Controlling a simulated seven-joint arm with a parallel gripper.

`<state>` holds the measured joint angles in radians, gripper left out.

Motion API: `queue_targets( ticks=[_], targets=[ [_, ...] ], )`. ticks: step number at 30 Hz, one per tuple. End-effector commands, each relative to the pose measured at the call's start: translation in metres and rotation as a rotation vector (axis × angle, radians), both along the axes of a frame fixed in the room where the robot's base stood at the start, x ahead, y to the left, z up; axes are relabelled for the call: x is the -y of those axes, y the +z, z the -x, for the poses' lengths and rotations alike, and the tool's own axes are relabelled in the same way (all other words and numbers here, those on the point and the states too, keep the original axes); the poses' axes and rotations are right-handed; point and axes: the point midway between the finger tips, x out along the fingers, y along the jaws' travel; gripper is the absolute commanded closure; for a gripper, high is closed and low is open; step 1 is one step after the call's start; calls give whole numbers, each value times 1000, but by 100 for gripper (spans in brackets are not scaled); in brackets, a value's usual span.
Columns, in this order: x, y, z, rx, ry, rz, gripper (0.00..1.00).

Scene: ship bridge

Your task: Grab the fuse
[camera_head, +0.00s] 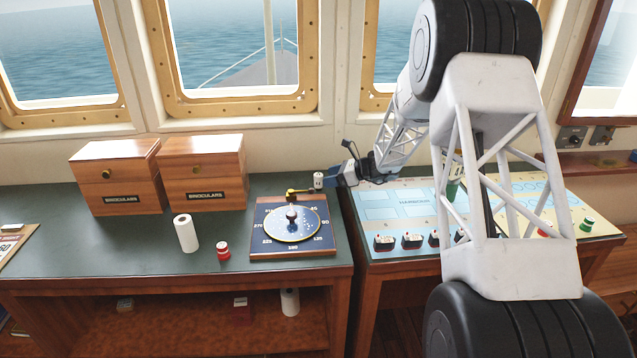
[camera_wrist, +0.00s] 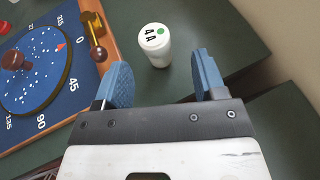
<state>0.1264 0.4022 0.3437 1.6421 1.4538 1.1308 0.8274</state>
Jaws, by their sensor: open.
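The fuse looks to be the small white cylinder (camera_wrist: 156,46) with a green dot and "4A" on its top, in the wrist view. It stands upright on the dark green desktop. It also shows small in the head view (camera_head: 318,180), just left of my gripper (camera_head: 341,175). In the wrist view my gripper (camera_wrist: 163,80) is open, with two blue fingers apart. The fuse is beyond the fingertips, in line with the gap between them. Nothing is held.
A blue compass board (camera_head: 292,226) with a brass arm (camera_head: 298,191) lies close left of the fuse. Two wooden binocular boxes (camera_head: 203,172), a white roll (camera_head: 186,233) and a red-capped item (camera_head: 223,250) stand further left. The control panel (camera_head: 401,196) is at right.

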Motion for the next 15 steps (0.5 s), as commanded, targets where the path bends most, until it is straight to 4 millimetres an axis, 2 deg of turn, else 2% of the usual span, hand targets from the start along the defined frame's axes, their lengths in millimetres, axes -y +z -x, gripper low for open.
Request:
queue_targets(
  ticks=[10,15],
  targets=[
    [-2,-1,0,0,0,0,36],
    [-12,-5,-3,-1,2,0,36]
  ],
)
